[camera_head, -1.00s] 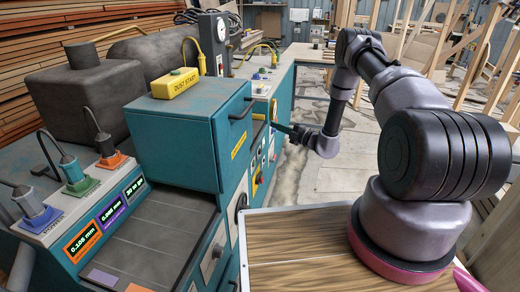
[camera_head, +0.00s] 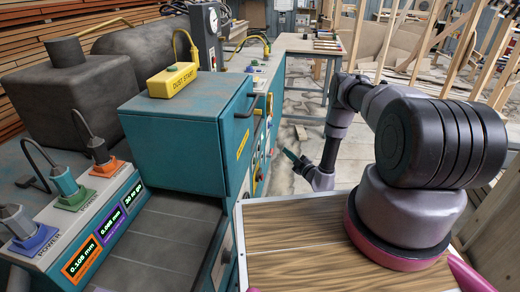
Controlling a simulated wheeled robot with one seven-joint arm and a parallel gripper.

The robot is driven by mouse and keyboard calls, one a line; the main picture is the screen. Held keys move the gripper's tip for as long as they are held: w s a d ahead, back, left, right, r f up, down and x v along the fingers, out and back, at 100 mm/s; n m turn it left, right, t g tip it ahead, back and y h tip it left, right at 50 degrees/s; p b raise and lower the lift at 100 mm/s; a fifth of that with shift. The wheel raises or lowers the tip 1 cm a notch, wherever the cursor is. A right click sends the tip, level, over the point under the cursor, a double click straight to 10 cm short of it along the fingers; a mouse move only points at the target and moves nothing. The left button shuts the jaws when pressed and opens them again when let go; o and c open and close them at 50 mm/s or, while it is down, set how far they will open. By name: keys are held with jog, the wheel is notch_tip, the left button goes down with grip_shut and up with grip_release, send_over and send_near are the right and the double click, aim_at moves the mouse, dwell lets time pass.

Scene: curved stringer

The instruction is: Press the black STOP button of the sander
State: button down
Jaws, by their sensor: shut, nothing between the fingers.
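The teal sander (camera_head: 180,150) fills the left and middle of the view. A narrow front control panel (camera_head: 258,168) shows edge-on at its right side, with small coloured controls too small to read. I cannot make out which one is the black STOP button.
A yellow DUST START box (camera_head: 172,80) sits on the teal cabinet. Plugs and small displays (camera_head: 104,232) are at lower left. A wood-topped surface (camera_head: 300,240) lies at the front. A bench (camera_head: 308,46) stands behind. Open floor lies right of the sander.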

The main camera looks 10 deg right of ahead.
jog(key=w+a, duration=0.2)
jog(key=a, duration=0.6)
jog(key=shift+w+a, duration=0.15)
jog(key=shift+w, duration=0.2)
jog(key=shift+a, duration=0.15)
dwell(1.7)
jog(key=shift+w+a, duration=0.15)
jog(key=shift+a, duration=0.1)
jog(key=shift+w+a, duration=0.1)
jog(key=shift+a, duration=0.35)
dwell(0.8)
jog(key=shift+d, duration=0.15)
jog(key=shift+s+d, duration=0.25)
jog(key=shift+d, duration=0.4)
jog(key=d, duration=0.1)
jog(key=s+d, duration=0.1)
jog(key=d, duration=0.2)
jog(key=shift+s+d, duration=0.25)
jog(key=shift+d, duration=0.15)
